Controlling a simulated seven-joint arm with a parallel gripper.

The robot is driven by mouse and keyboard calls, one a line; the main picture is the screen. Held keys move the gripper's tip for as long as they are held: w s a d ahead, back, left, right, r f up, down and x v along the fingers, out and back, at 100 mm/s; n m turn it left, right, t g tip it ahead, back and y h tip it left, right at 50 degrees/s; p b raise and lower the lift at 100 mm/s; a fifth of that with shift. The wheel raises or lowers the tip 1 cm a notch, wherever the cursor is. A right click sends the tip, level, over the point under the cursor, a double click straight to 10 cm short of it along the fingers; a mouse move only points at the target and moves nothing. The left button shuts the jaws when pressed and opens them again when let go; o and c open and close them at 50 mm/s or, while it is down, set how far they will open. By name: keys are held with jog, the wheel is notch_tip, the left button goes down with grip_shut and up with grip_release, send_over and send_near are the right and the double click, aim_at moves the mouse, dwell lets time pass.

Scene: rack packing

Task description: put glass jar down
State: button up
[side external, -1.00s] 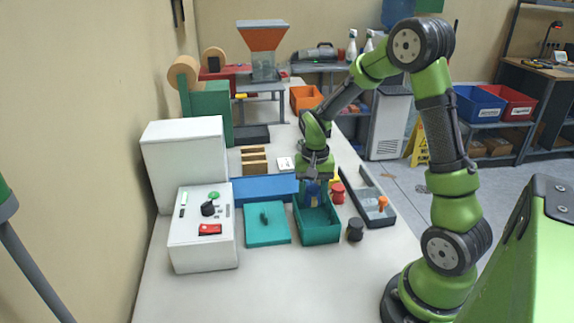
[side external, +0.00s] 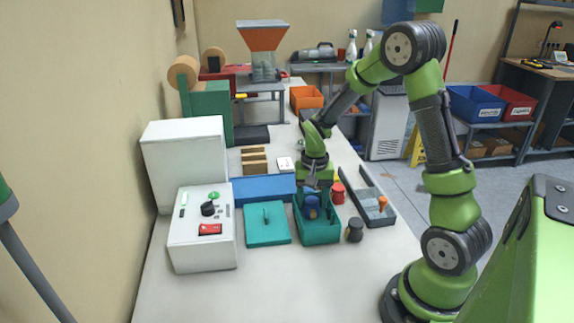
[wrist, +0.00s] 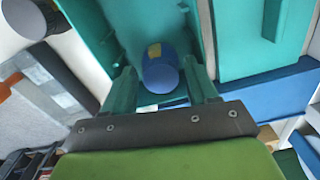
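The glass jar (side external: 312,207), with a blue lid, stands inside the teal box (side external: 320,234). It also shows in the wrist view (wrist: 161,75), with a small yellow patch, between my two fingers. My gripper (side external: 313,186) is just above the jar, over the box's far part. In the wrist view the fingers (wrist: 160,82) are spread wide, with gaps beside the jar. The jar's lower part is hidden by the box wall in the side view.
A teal lid with a handle (side external: 267,226) lies left of the box. A dark jar (side external: 355,230) and a red jar (side external: 338,193) stand on its right, near a grey tray (side external: 371,207). The table's front is clear.

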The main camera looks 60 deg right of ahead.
aim_at(313, 200)
notch_tip(313, 200, up, 13)
jog(key=s+a+r+n+t+y, duration=0.1)
jog(key=s+a+r+n+t, duration=0.2)
jog(key=a, duration=0.5)
jog(key=s+a+r+n+t+y, duration=0.1)
jog(key=s+a+r+n+t, duration=0.2)
jog(key=s+a, duration=0.5)
notch_tip(313, 200, up, 2)
jog(key=shift+a+n+t, duration=0.3)
jog(key=shift+n+t, duration=0.1)
jog(key=shift+t, duration=0.2)
dwell(0.5)
